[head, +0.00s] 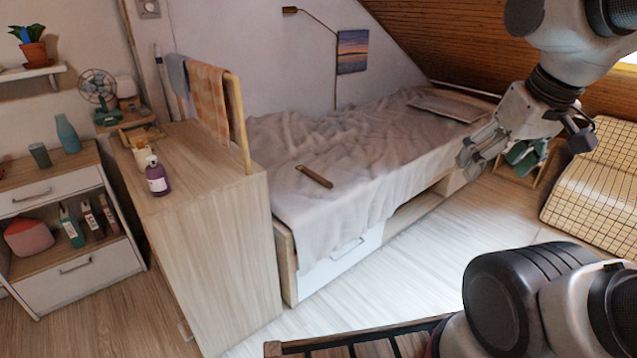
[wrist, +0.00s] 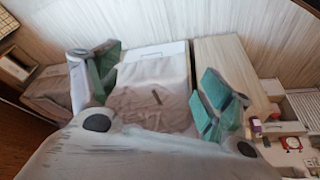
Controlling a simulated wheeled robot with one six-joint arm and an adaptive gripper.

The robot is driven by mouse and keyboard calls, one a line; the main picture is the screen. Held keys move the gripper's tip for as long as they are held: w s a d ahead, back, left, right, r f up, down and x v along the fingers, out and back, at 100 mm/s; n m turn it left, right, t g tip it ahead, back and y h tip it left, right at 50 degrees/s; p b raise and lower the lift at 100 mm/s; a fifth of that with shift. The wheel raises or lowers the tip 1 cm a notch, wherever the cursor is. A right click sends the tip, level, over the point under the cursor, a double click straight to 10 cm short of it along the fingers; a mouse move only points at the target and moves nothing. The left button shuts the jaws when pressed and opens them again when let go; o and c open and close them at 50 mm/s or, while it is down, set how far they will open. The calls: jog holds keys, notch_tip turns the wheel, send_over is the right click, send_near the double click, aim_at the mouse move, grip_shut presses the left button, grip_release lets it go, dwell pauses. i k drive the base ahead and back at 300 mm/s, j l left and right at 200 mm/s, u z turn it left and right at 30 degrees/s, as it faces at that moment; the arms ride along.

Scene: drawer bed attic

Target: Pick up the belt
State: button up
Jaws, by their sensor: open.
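A brown strip, which looks like the belt (head: 314,176), lies on the rumpled bedspread near the foot end of the bed (head: 340,215). In the wrist view the belt (wrist: 156,97) is a small dark strip on the bed, seen between the fingers. My gripper (head: 474,160) is open and empty, to the right of the belt and well apart from it, in front of the bed's right part. In the wrist view my gripper (wrist: 158,90) shows its green-padded fingers spread wide.
A wooden desk (head: 215,182) stands left of the bed, with a purple bottle (head: 157,178) on it and towels (head: 208,95) on a rail. A white drawer (head: 340,258) is under the bed. A checked chair (head: 595,185) stands at right. The floor before the bed is clear.

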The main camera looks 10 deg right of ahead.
aim_at(312, 174)
jog(key=i+l+u, duration=0.1)
jog(key=i, duration=0.45)
jog(key=i+l+u, duration=0.1)
jog(key=i+l, duration=0.25)
jog(key=i, duration=0.15)
jog(key=i+l+u, duration=0.1)
jog(key=i+l, duration=0.2)
jog(key=i, duration=0.25)
jog(key=i+l+u, duration=0.1)
jog(key=i+l, duration=0.25)
jog(key=i, duration=0.15)
